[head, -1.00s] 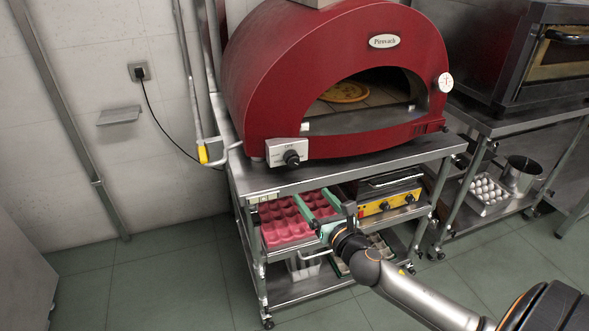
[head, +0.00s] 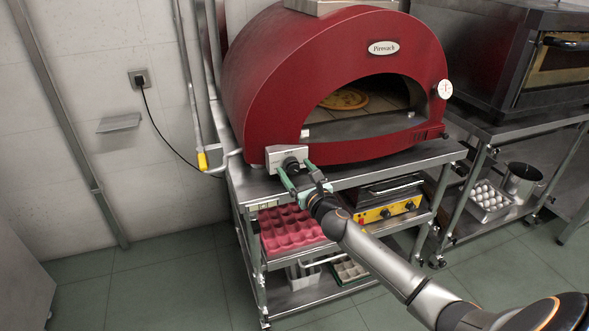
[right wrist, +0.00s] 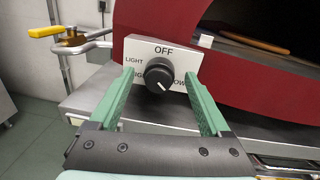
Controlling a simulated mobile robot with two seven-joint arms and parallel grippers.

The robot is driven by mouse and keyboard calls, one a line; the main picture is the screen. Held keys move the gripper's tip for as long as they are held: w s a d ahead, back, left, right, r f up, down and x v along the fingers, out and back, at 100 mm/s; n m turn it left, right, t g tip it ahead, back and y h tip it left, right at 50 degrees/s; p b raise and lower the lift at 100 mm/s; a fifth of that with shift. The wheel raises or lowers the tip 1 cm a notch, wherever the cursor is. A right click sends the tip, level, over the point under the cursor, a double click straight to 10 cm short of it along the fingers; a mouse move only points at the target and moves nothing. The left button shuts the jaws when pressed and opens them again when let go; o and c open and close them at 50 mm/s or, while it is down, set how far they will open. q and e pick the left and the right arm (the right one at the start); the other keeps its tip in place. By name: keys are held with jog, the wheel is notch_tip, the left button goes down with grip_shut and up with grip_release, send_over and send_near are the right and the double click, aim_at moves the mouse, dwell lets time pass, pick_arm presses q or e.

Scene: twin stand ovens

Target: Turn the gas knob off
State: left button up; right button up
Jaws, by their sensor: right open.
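The gas knob (right wrist: 158,75) is round and black on a light control plate (right wrist: 165,50) marked OFF at the top and LIGHT at the left. Lower labels are partly covered. The knob's white mark points down and slightly right, away from OFF. In the head view the knob (head: 290,164) sits at the front left of the red pizza oven (head: 262,85). My right gripper (head: 297,172) is open in front of the plate. In the right wrist view its green fingers (right wrist: 159,80) stand on either side of the knob, with gaps to both sides. My left gripper is out of view.
The oven stands on a steel cart (head: 370,172) with a pink egg tray (head: 290,230) and a yellow-fronted appliance (head: 388,200) below. A pipe with a yellow valve handle (head: 202,161) is at the left. A pizza (head: 343,99) lies inside the oven.

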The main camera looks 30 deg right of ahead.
jog(key=shift+w+d, duration=0.1)
jog(key=shift+w, duration=0.55)
jog(key=shift+c, duration=0.3)
grip_shut()
